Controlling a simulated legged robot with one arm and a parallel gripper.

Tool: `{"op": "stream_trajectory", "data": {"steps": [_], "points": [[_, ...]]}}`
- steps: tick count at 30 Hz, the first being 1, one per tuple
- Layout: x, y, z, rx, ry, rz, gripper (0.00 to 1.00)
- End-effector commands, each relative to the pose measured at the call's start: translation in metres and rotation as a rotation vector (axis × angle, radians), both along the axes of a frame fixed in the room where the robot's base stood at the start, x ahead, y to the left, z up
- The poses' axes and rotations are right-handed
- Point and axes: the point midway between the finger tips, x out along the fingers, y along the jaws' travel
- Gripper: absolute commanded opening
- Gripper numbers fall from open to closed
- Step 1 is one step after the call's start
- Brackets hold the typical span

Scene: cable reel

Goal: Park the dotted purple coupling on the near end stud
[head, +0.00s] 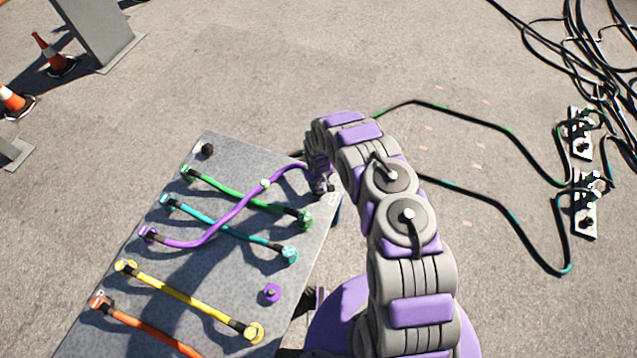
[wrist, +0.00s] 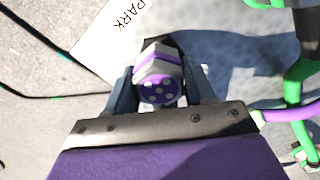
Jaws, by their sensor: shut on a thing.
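The dotted purple coupling (wrist: 158,88) has a purple face with white dots and a pale body with a purple band. My gripper (wrist: 161,78) is shut on it, one dark finger on each side. In the head view my gripper (head: 320,187) is at the panel's right corner, beside a white PARK label (wrist: 112,35). A dark shape shows just beyond the coupling; I cannot tell whether it is a stud or whether the coupling sits on it. The purple cable (head: 228,215) runs from my gripper across the green and teal cables to the panel's left side.
The grey panel (head: 215,285) also carries green (head: 240,199), teal (head: 225,226), yellow (head: 185,297) and orange (head: 150,332) cables. A black stud (head: 207,150) stands at its far corner. A purple socket (head: 271,293) is bare. Black cables (head: 480,118) lie on the ground at right.

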Motion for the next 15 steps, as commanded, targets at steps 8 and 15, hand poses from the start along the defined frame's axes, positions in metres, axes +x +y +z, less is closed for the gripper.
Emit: {"op": "stream_trajectory", "data": {"steps": [8,15], "points": [[0.0001,-0.0007,-0.0047,0.001,0.0,0.0,0.17],[0.0001,-0.0007,-0.0068,0.001,0.0,0.0,0.61]]}}
